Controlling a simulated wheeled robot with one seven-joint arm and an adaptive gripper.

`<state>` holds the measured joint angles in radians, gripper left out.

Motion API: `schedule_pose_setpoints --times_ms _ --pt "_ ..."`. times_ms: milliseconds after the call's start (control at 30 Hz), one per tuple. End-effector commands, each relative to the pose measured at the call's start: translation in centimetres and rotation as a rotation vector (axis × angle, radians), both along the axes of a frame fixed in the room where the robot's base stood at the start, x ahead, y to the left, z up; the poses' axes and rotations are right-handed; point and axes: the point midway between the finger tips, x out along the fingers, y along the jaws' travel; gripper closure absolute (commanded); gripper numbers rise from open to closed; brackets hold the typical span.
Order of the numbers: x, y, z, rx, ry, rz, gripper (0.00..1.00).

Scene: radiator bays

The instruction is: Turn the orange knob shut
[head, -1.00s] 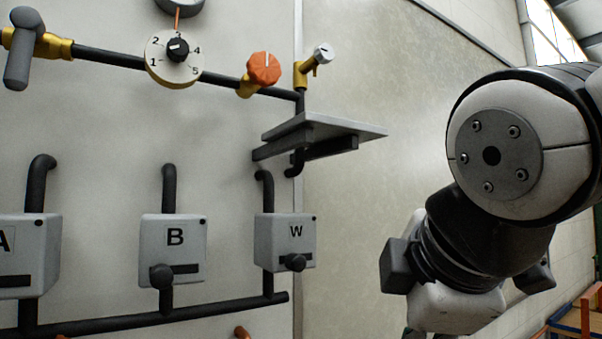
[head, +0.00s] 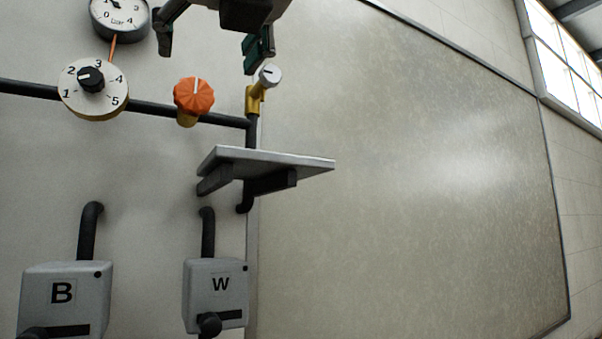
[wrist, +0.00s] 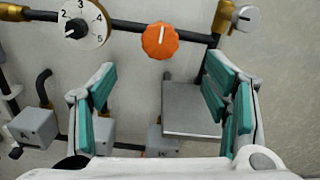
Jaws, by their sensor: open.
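The orange knob (head: 194,95) sits on a brass valve on the dark pipe, with a pale line mark pointing up on its face. In the wrist view the orange knob (wrist: 160,40) lies ahead of and between the open fingers, apart from them. My gripper (head: 210,45) shows at the top of the head view, above the knob and partly cut off by the frame. Its teal finger pads are wide apart in the wrist view (wrist: 165,95), with nothing between them.
A numbered dial (head: 93,88) is left of the knob, below a gauge (head: 119,14). A small silver-capped valve (head: 268,76) is right of it. A grey shelf (head: 280,162) juts out below. Boxes B (head: 62,295) and W (head: 218,290) hang lower. The right wall panel is clear.

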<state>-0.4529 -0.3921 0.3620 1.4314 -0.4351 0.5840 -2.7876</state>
Motion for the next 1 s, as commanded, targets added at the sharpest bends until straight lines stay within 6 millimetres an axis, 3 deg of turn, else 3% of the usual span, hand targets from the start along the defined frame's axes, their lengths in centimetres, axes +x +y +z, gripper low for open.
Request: schedule_pose_setpoints --times_ms 167,700,1000 --pt "1.5 0.9 0.1 -0.005 -0.001 -0.001 0.31" --pt "9.9 6.0 0.0 -0.003 0.001 0.000 0.31" --pt "11.6 7.1 0.0 -0.001 0.000 0.001 0.31"
